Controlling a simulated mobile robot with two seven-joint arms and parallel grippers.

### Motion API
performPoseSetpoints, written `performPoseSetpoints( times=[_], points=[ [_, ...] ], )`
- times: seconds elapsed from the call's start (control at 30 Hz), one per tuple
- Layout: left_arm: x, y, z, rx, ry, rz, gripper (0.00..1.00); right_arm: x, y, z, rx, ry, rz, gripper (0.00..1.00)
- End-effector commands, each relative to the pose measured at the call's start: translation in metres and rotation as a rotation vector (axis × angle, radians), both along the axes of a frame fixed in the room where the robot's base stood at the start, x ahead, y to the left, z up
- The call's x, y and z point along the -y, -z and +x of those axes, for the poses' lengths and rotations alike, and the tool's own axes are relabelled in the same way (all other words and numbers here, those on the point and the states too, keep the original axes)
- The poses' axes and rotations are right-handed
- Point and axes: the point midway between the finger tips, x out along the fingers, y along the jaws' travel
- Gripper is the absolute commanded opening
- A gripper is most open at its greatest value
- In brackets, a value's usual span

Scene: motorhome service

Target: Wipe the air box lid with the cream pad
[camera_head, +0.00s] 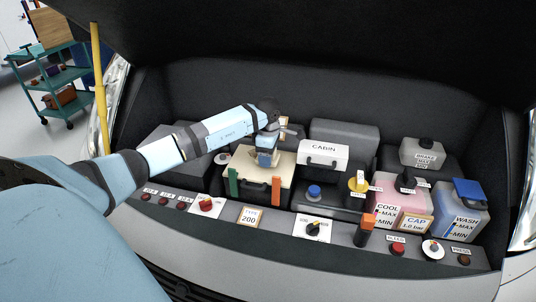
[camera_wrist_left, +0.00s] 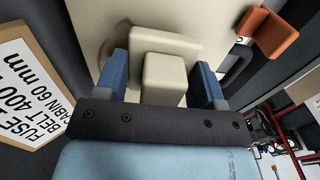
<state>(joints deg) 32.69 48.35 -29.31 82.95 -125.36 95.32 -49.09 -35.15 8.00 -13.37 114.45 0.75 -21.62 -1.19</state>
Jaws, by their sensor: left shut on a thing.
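The air box lid (camera_head: 285,163) is a cream panel in the middle of the bay, with a green clip (camera_head: 234,181) and an orange clip (camera_head: 276,190) at its front. My left gripper (camera_head: 266,158) is over the lid, pointing down. In the left wrist view its blue fingers are shut on the block-shaped grip of the cream pad (camera_wrist_left: 164,75). The pad's wider base is at the lid surface; I cannot tell if it presses on it. A darker tan patch beside the pad may be shadow or dirt. My right gripper is not in view.
The white CABIN box (camera_head: 323,157) stands close right of the lid. The coolant tank (camera_head: 396,195) and wash tank (camera_head: 461,212) are farther right. A front ledge carries several knobs and a framed card (camera_head: 249,217). The dark hood hangs above.

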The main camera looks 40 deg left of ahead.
Motion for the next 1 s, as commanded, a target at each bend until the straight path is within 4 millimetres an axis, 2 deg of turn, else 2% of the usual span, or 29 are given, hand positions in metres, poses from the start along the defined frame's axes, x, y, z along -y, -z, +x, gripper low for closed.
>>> performPoseSetpoints(
  times=[1.0],
  points=[
    [0.000,0.015,0.000,0.000,0.000,0.000,0.44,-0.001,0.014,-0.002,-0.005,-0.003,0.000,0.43]
  ],
)
